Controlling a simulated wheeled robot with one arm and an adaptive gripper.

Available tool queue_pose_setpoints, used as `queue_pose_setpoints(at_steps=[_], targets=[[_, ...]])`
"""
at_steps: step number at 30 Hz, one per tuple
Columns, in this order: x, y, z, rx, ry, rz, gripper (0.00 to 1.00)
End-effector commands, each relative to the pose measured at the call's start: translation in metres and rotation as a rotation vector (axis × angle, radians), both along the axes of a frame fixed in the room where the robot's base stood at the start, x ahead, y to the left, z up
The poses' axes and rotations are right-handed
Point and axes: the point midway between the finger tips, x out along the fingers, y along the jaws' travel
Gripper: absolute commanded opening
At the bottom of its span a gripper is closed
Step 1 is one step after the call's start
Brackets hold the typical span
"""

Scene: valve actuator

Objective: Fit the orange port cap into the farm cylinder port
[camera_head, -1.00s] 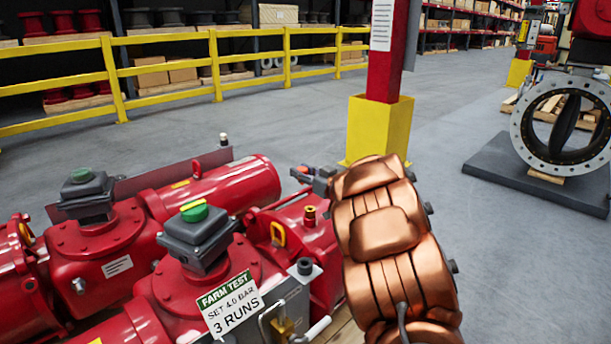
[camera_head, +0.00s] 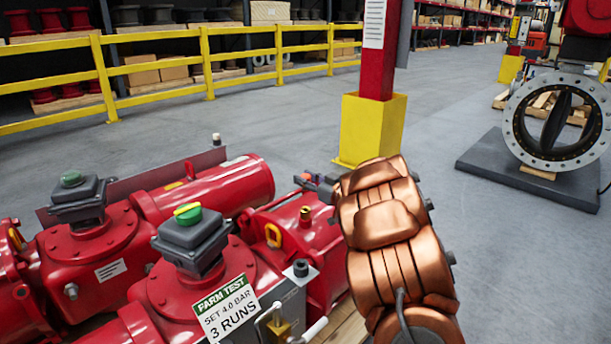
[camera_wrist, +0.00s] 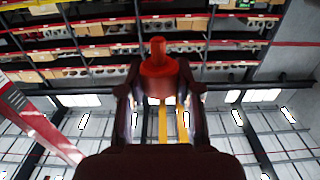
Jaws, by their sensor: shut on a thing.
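The orange port cap (camera_wrist: 160,75) sits between the two fingers of my gripper (camera_wrist: 162,92) in the wrist view, its narrow stub pointing away from the palm. In the head view my gripper (camera_head: 318,183) is small and partly hidden behind my copper-coloured wrist, with a bit of the orange cap (camera_head: 302,177) at its tip. The red farm cylinder (camera_head: 315,240) lies below and left of my wrist, beside the "FARM TEST" sign (camera_head: 226,305). The cap appears above and apart from it. I cannot make out the open port; a brass fitting (camera_head: 306,213) shows on top.
A second red actuator (camera_head: 95,245) lies to the left. A yellow-based red post (camera_head: 368,130) stands behind my gripper. A flanged valve (camera_head: 515,125) rests on a dark plate at right. Grey floor between them is clear. A yellow railing (camera_head: 150,65) runs behind.

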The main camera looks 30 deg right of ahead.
Motion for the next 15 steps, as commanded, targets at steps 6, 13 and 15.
queue_pose_setpoints(at_steps=[6,13,15], targets=[[0.0,0.001,-0.021,0.002,0.001,0.001,0.0],[0.0,0.001,-0.038,0.0,0.001,0.002,0.0],[0.0,0.001,-0.043,0.001,0.001,0.001,0.0]])
